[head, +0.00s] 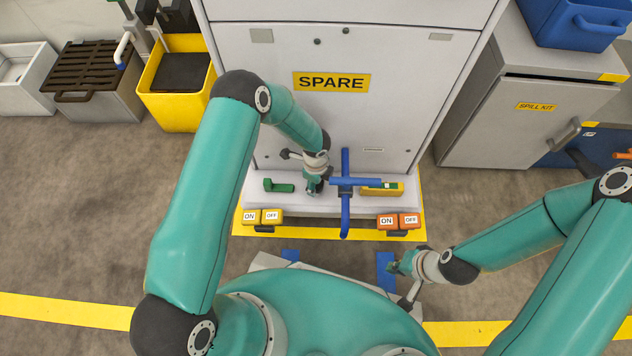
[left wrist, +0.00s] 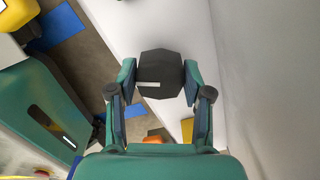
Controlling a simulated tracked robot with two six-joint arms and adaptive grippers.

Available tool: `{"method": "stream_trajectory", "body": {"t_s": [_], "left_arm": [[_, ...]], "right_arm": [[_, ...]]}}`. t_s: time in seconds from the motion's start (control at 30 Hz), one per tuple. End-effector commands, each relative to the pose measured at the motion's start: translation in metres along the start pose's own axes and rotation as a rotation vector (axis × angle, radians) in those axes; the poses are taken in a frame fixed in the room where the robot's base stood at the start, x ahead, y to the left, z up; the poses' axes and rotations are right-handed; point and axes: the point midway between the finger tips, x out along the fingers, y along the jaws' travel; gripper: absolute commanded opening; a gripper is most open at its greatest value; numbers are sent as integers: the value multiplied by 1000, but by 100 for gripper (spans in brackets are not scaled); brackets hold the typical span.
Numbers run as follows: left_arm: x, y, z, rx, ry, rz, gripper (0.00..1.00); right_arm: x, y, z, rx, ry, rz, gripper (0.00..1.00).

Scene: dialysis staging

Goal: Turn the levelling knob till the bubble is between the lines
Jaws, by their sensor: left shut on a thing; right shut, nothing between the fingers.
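The dark, many-sided levelling knob (left wrist: 160,82) with a short white mark is between the fingers of my left gripper (left wrist: 159,72) in the left wrist view, and the gripper is shut on it. In the head view my left gripper (head: 315,187) is at the ledge of the SPARE cabinet and hides the knob. A yellow level (head: 368,191) with a green vial (head: 390,186) sits on the ledge to the right, partly behind a blue bar. The bubble is too small to read against the lines. My right gripper (head: 396,267) is shut and empty, in front of the cabinet.
A blue cross-shaped handle (head: 346,205) stands between my left gripper and the level. A green part (head: 278,187) lies left on the ledge. Yellow (head: 260,216) and orange (head: 398,221) ON/OFF switches sit along the front. A spill kit cabinet (head: 500,120) stands right.

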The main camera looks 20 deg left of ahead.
Motion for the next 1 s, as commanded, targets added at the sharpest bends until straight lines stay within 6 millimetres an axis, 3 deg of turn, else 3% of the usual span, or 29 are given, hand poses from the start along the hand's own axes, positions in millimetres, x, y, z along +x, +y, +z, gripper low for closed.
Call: {"method": "stream_trajectory", "body": {"t_s": [0.03, 0.17, 0.57, 0.77, 1.0], "left_arm": [[0, 0, -2, 1, 3, -2, 53], [0, 0, -1, 0, 2, -1, 75], [-4, -1, 0, -1, 0, -2, 75], [-30, -1, 0, -1, 0, -3, 75], [-78, -2, 0, -1, 0, -4, 75]], "right_arm": [[0, 0, 0, 0, 0, 0, 0], [0, 0, 0, 0, 0, 0, 0], [-1, 0, 0, 0, 0, 0, 0], [-1, 0, 0, 0, 0, 0, 0], [0, 0, 0, 0, 0, 0, 0]]}}
